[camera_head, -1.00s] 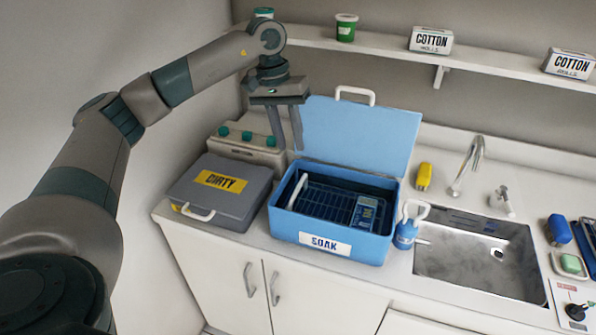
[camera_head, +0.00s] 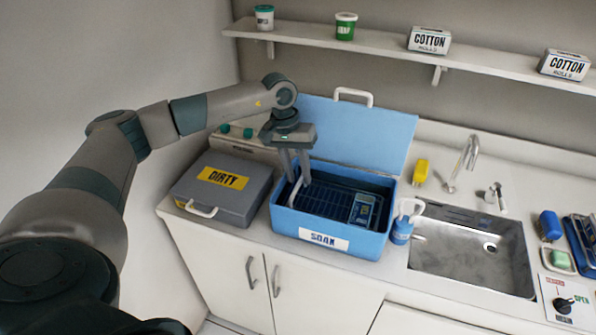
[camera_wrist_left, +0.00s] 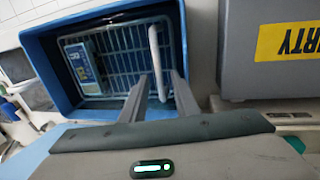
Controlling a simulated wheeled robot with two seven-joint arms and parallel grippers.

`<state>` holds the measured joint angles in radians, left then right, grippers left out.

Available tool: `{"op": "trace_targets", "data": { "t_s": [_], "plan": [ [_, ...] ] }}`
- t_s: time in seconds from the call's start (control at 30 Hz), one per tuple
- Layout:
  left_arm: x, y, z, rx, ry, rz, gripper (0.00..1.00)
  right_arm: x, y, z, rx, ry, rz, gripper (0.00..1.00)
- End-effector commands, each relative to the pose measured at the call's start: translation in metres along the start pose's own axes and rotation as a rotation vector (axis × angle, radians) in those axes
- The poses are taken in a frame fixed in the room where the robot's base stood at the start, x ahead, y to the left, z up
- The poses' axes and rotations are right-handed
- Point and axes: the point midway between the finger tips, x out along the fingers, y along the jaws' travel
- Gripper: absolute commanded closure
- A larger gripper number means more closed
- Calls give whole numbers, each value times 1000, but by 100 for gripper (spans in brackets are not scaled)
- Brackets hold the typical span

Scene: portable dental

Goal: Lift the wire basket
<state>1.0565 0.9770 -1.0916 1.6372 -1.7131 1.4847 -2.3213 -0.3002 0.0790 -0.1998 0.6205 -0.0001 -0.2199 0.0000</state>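The dark blue wire basket (camera_head: 325,203) sits inside the open blue SOAK box (camera_head: 372,246). Its white handle (camera_head: 296,192) stands up along the left side; in the left wrist view the handle (camera_wrist_left: 154,50) runs over the grid of the basket (camera_wrist_left: 118,62). A blue labelled device (camera_head: 363,209) lies at the basket's right. My left gripper (camera_head: 296,180) points down over the box's left part. Its fingers are open, and in the left wrist view the handle's near end shows between the fingertips (camera_wrist_left: 160,78). I cannot tell whether they touch it. My right gripper is out of view.
The box's lid (camera_head: 365,135) stands open behind. A grey DIRTY case (camera_head: 240,200) is close on the left. A blue bottle (camera_head: 401,232), the sink (camera_head: 455,265) and tap (camera_head: 465,155) are on the right. A shelf (camera_head: 390,45) runs above.

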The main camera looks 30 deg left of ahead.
Motion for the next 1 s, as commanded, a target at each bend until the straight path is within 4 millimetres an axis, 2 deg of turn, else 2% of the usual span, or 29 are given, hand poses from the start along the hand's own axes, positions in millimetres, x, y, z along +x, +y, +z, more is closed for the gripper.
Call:
{"op": "trace_targets", "data": {
  "t_s": [0.1,0.2,0.23,0.5,0.57,0.8,0.9,1.0],
  "plan": [
    [0,0,0,0,0,0,72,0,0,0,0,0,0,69],
    [0,0,0,0,0,0,96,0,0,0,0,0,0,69],
    [0,0,0,0,0,0,100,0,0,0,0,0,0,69],
    [-7,2,-1,0,1,1,100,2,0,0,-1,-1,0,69],
    [-15,4,-2,0,4,2,100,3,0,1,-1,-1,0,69],
    [-67,14,-2,1,7,3,100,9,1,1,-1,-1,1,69],
    [-78,16,-1,0,5,2,100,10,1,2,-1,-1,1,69],
    [-81,16,-1,0,4,2,100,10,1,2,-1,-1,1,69]
  ]
}}
